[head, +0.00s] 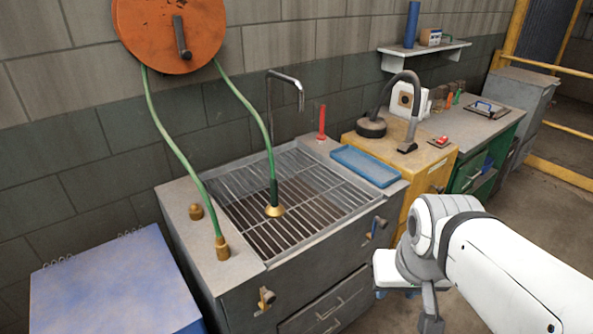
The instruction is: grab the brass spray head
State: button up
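The brass spray head (275,211) is a flared cone on the end of a green hose (240,100), standing on the slatted sink grate (310,205). The hose drops to it from an orange reel on the wall. My gripper (428,312) is at the lower right, in front of the sink cabinet and well apart from the spray head. Only a grey finger-like part shows clearly. The rest is hidden by my white arm or too small to read, so I cannot tell if it is open.
A second hose ends in a brass fitting (221,248) on the counter's left edge, near a brass knob (196,211). A metal faucet (285,85) rises behind the sink. A blue tray (366,166) lies on its right rim. A blue box (115,285) stands at left.

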aim_at(275, 209)
jog(key=i, duration=1.1)
jog(key=u, duration=0.55)
